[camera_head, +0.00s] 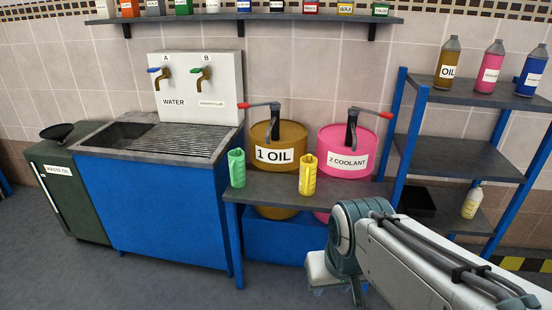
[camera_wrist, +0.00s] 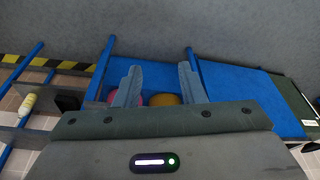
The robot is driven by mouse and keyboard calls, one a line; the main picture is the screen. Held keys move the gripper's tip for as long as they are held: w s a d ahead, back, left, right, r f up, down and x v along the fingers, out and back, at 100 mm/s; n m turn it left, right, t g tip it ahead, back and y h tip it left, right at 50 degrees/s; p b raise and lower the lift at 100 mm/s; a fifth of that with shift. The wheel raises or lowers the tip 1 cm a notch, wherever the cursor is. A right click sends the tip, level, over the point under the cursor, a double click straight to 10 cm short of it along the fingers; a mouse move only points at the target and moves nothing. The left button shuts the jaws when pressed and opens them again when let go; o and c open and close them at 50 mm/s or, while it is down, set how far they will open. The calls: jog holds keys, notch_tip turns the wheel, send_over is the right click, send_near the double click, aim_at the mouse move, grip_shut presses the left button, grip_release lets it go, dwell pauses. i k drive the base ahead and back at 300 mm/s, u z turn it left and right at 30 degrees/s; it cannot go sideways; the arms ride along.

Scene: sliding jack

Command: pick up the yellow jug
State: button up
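The yellow jug (camera_head: 307,176) stands upright on the front of the grey bench shelf, before the gap between the oil and coolant drums. It has pale markings on its side. In the wrist view I cannot make out the jug. My gripper (camera_wrist: 159,85) shows there with its two fingers apart and nothing between them. In the head view my arm fills the lower right, and the fingers are hidden. My arm is lower than the jug and to its right, apart from it.
A green jug (camera_head: 237,168) stands left on the same bench (camera_head: 270,187). Behind are an oil drum (camera_head: 268,133) and a pink coolant drum (camera_head: 340,140) with pumps. A blue rack (camera_head: 455,158) with bottles stands right, a sink (camera_head: 165,140) left. Open floor lies in front.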

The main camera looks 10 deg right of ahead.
aim_at(307, 180)
jog(key=u, duration=0.25)
jog(key=i, duration=1.4)
jog(key=u, duration=0.25)
